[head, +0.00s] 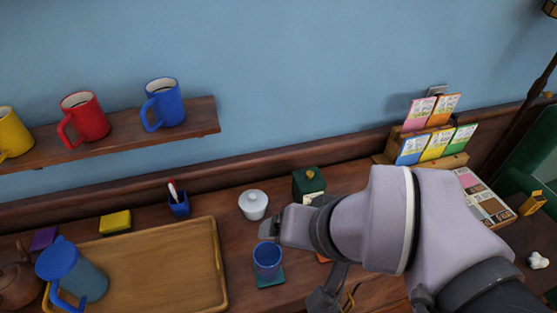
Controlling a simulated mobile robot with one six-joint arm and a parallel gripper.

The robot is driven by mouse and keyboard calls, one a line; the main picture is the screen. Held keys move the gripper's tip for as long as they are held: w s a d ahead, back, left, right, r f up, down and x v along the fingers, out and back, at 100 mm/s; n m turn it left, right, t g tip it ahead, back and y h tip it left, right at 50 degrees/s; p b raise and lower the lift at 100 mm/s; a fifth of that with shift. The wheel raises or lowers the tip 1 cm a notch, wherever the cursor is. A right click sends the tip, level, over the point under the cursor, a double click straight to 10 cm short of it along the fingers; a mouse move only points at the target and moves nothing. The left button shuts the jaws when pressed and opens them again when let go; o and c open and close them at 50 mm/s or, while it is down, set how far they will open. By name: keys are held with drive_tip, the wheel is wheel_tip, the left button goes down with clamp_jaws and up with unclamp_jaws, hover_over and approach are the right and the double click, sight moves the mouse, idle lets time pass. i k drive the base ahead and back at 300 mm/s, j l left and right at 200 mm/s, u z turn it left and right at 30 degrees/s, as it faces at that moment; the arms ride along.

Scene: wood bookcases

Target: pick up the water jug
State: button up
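The water jug (85,278) is a translucent grey-blue jug with a blue lid and a blue handle at its lower left. It stands upright at the left end of the wooden tray (213,250), at the lower left of the head view. My arm reaches in from the lower right, well to the right of the jug. What seems to be part of my gripper (326,296) shows dark grey at the bottom edge, apart from the jug. My arm and the frame edge hide its fingertips, so its opening does not show.
A brown teapot (17,284) is close to the jug's left. A shelf (195,125) with mugs overhangs behind. The tray's middle is clear.

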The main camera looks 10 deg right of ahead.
sight(62, 265)
drive_tip(key=u, duration=1.8)
drive_tip(key=k+l+z, duration=0.2)
drive_tip(key=z, duration=0.15)
drive_tip(key=k+l+z, duration=0.1)
drive_tip(key=l+z, duration=0.3)
drive_tip(key=j, duration=0.1)
